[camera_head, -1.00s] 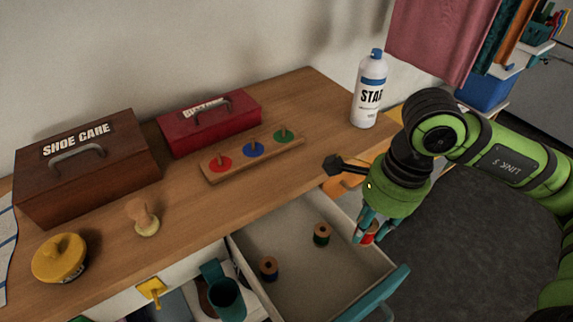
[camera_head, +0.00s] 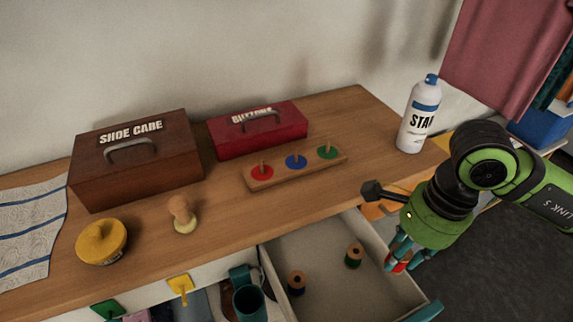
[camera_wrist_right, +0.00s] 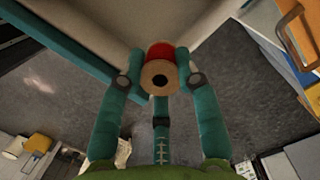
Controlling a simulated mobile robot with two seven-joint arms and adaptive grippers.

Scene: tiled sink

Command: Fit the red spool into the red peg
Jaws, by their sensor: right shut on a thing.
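The red spool (camera_wrist_right: 160,66) is held between the teal fingers of my right gripper (camera_wrist_right: 157,74), its round wooden end and centre hole facing the wrist camera. In the head view the right gripper (camera_head: 398,256) is shut on the red spool (camera_head: 399,265), at the right side of the open drawer; the fingers partly hide it. The peg board (camera_head: 300,171) lies on the wooden tabletop, up and left of the gripper. Its red peg (camera_head: 262,167) stands bare on a red disc at the left end. My left gripper is not in view.
A blue peg (camera_head: 296,157) and a green peg (camera_head: 327,148) share the board. Two other spools, one dark (camera_head: 297,283) and one green (camera_head: 354,255), stand in the drawer (camera_head: 330,285). A spray can (camera_head: 417,115) stands at the table's right. Boxes (camera_head: 136,160) line the back.

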